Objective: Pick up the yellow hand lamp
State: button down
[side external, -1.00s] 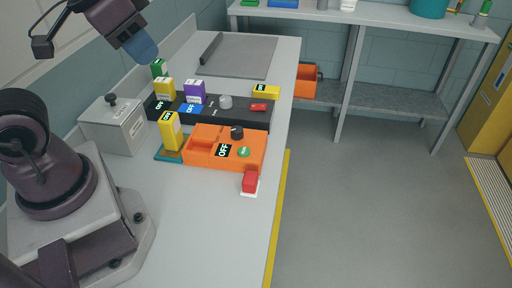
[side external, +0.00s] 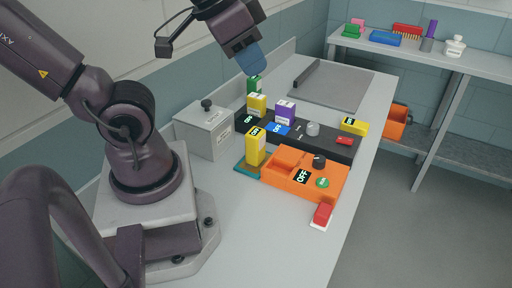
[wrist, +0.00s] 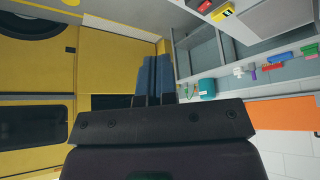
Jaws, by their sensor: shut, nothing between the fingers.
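Several yellow pieces stand on the bench, and I cannot tell which is the hand lamp. In the side view, one upright yellow block (side external: 256,147) with an ON label stands on a teal base. Another upright yellow block (side external: 257,105) stands behind it at the black strip. A third yellow block (side external: 354,126) lies low at the strip's right end. My gripper (side external: 251,62) has blue fingers, shut and empty, above the bench near a green block (side external: 254,85). The wrist view shows the shut fingers (wrist: 153,80) pointing toward yellow panels, with no bench piece between them.
An orange unit (side external: 300,172) with a dark knob, a red block (side external: 322,213), a purple block (side external: 285,110) and the black strip (side external: 330,148) crowd the bench. A grey box (side external: 204,132) stands left.

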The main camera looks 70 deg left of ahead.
jog(key=shift+c, duration=1.6)
grip_release()
